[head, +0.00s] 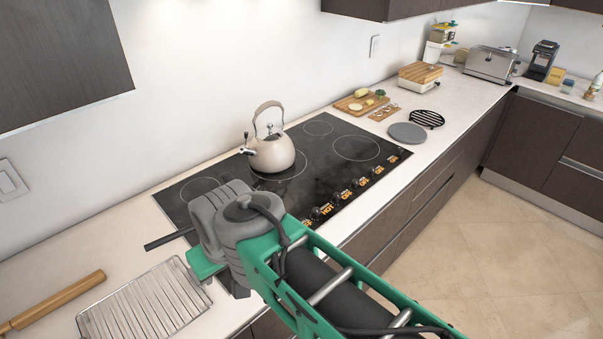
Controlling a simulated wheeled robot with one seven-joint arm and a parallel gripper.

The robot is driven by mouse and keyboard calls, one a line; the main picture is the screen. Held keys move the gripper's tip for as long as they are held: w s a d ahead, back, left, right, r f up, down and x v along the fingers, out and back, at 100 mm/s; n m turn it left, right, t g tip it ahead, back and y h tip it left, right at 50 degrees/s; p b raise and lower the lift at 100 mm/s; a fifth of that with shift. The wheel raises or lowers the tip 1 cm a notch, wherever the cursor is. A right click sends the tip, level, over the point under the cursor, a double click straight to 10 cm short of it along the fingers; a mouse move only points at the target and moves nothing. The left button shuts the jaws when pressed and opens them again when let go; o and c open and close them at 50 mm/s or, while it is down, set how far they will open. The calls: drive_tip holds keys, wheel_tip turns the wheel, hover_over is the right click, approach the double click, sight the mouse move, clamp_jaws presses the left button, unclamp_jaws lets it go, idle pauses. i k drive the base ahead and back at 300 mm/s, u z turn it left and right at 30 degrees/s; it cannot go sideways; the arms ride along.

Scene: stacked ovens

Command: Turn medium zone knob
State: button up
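The black cooktop (330,180) is set into the counter and has several round cooking zones. A row of small dark knobs with orange labels (345,195) runs along its front edge. One label seems to read HOT; I cannot tell which knob is for the medium zone, or how any is turned. The left end of the row is close to my arm and partly hidden by it. My green and grey arm reaches in from the lower right, its grey joint over the cooktop's front left.
A beige kettle (271,152) stands on the cooktop's rear middle. A wire rack (145,302) and rolling pin (55,300) lie at left. A grey round plate (407,133), cutting board (361,103) and toaster (490,64) sit farther right. The floor (500,240) in front is clear.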

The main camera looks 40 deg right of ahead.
sight(315, 211)
drive_tip(key=k, duration=1)
drive_tip(key=z, duration=1.45)
drive_tip(key=i, duration=1.1)
drive_tip(key=u, duration=2.1)
